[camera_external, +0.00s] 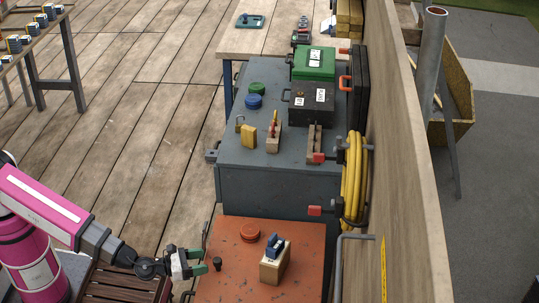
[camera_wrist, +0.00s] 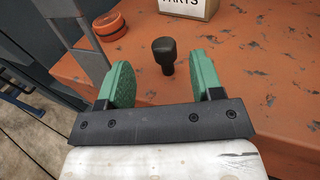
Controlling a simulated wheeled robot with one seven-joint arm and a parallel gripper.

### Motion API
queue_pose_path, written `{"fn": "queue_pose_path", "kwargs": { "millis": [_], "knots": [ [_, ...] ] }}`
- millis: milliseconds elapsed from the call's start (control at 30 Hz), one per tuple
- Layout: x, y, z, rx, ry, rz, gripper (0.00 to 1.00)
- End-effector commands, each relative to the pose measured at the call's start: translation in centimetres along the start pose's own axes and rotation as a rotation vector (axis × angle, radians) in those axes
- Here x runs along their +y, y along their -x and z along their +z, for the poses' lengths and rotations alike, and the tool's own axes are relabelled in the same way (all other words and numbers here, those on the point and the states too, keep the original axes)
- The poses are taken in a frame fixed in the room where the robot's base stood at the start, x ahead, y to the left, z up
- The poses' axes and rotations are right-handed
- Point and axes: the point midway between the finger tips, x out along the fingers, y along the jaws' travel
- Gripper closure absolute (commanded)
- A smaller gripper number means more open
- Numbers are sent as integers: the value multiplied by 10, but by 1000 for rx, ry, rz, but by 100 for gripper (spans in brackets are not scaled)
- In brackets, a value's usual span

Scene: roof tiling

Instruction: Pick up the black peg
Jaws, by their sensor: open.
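The black peg (camera_external: 217,263) stands upright near the left edge of the worn orange tabletop (camera_external: 222,287). In the wrist view the peg (camera_wrist: 165,54) has a wide knob on a narrower stem and shows just beyond my fingertips, between their lines. My gripper (camera_external: 202,262) has green fingers and comes in from the left, close beside the peg. In the wrist view my gripper (camera_wrist: 163,80) is open, with nothing between the fingers. Whether a fingertip touches the peg I cannot tell.
An orange-red round lid or tin (camera_external: 250,233) and a wooden box (camera_external: 275,264) holding a blue item stand on the orange top. The box (camera_wrist: 188,6) is labelled "PARTS". A grey cabinet (camera_external: 240,165) stands behind. A wooden wall (camera_external: 400,150) runs along the right.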

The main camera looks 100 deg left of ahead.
Motion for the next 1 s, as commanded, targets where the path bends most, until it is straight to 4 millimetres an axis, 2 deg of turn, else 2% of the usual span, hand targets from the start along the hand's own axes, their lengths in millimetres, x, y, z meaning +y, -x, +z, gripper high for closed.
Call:
{"fn": "queue_pose_path", "kwargs": {
  "millis": [233,500,767,833,933,1000],
  "knots": [
    [-2,-18,-2,0,-2,0,40],
    [-4,-54,-6,0,-2,0,40],
    [-3,-58,-5,0,-2,-2,40],
    [-3,-58,-5,0,-2,-2,56],
    [-3,-58,-5,0,-2,-1,89],
    [-3,-57,-5,0,-2,-1,92]
  ]
}}
